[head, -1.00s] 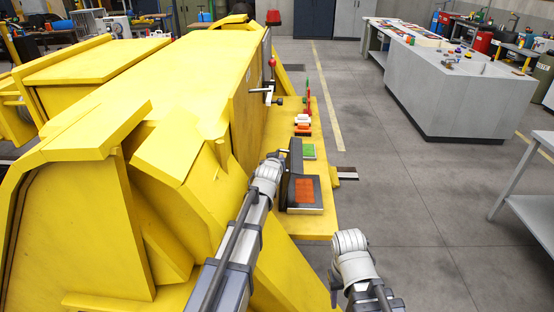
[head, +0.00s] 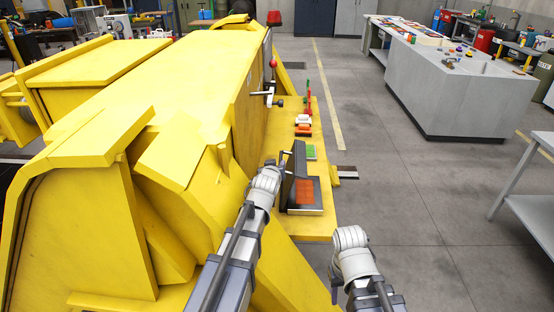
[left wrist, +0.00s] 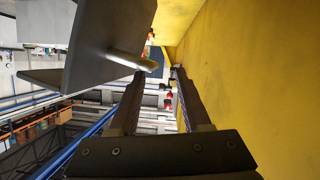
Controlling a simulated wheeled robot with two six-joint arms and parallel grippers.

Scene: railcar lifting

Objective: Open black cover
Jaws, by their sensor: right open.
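The black cover (head: 299,161) stands raised in the head view, at the far edge of a box with an orange-red panel (head: 305,190). Its flat plate also fills the upper left of the left wrist view (left wrist: 88,45), with a pale peg (left wrist: 128,61) sticking out. My left gripper (head: 284,158) is beside the cover, on its left. In the left wrist view its fingers (left wrist: 157,73) are apart and the peg's end reaches toward the gap between them. My right gripper (head: 335,291) is low in the head view, apart from the cover and mostly hidden by its arm.
The big yellow railcar body (head: 180,90) rises close on the left. A green panel (head: 311,152) and small red and white parts (head: 303,124) lie farther along the yellow ledge (head: 319,226). A grey workbench (head: 460,90) stands far right; the floor between is clear.

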